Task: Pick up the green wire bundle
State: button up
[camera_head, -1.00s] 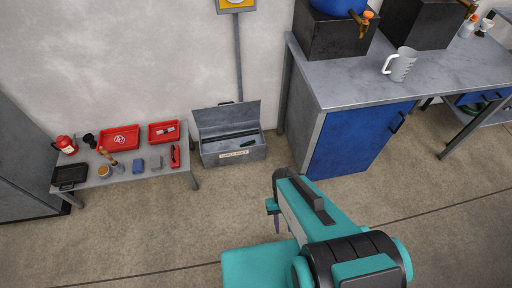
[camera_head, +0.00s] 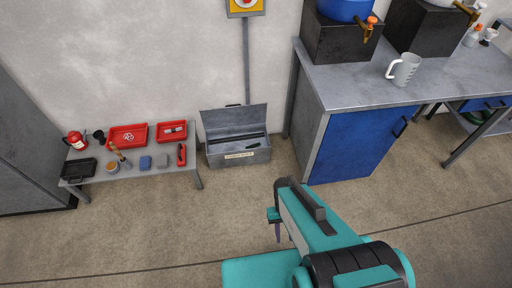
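A small dark green item (camera_head: 253,146) lies in the open grey metal box (camera_head: 238,155) on the floor by the wall; it is too small to tell if it is a wire bundle. Another dark green shape, perhaps a coil (camera_head: 478,117), shows partly under the blue drawer at the far right. My teal arm fills the lower middle. My gripper (camera_head: 278,232) shows only as a small dark purple tip beside the arm, over the floor and away from both green items. Its fingers are mostly hidden, so open or shut does not show.
A low grey table (camera_head: 150,175) at left holds red trays (camera_head: 128,136), a red extinguisher-like item (camera_head: 76,140) and small tools. A workbench (camera_head: 430,73) with a blue cabinet door (camera_head: 355,140) stands at right, with a clear jug (camera_head: 403,68) on top. Floor between is open.

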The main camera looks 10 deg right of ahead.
aim_at(253, 146)
jog(key=u, duration=0.1)
jog(key=i, duration=0.95)
jog(key=z, duration=0.1)
